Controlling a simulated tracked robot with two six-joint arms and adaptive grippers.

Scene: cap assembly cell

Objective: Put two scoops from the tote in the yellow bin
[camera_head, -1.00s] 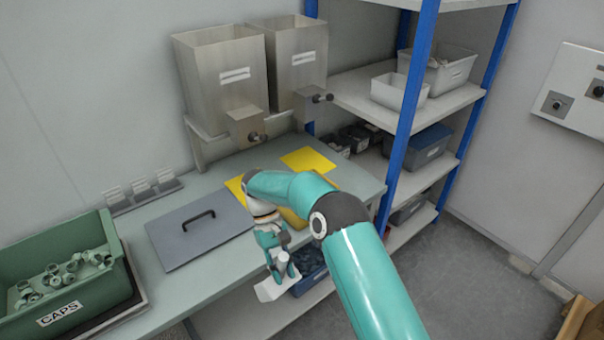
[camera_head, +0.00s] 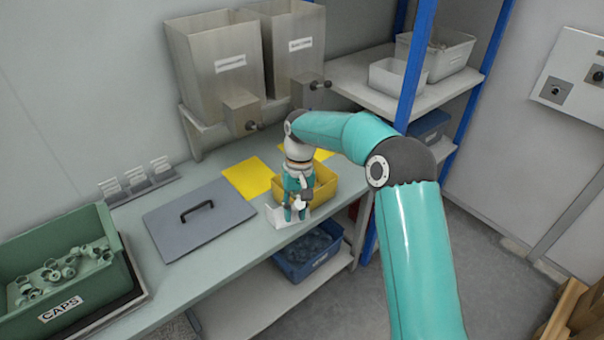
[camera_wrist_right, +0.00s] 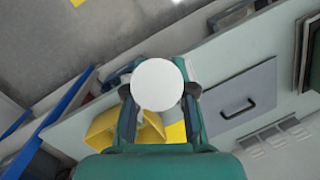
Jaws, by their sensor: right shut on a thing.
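The green tote (camera_head: 70,270) labelled CAPS stands at the left end of the bench with several pale caps (camera_head: 58,272) inside. The yellow bin (camera_head: 325,190) sits near the bench's right end, partly behind my right gripper (camera_head: 297,205); it also shows in the right wrist view (camera_wrist_right: 100,130). That gripper is shut on a white scoop (camera_head: 277,216) and holds it at the near side of the yellow bin. A round white end of the scoop (camera_wrist_right: 157,84) fills the space between the fingers in the wrist view. I cannot tell whether the scoop holds caps. My left gripper is not visible.
A grey lid with a black handle (camera_head: 200,222) lies between tote and bin. A yellow mat (camera_head: 247,178) lies behind. Two metal hoppers (camera_head: 222,70) overhang the bench. A blue bin (camera_head: 300,262) sits on the shelf below, and a blue-post rack (camera_head: 414,70) stands right.

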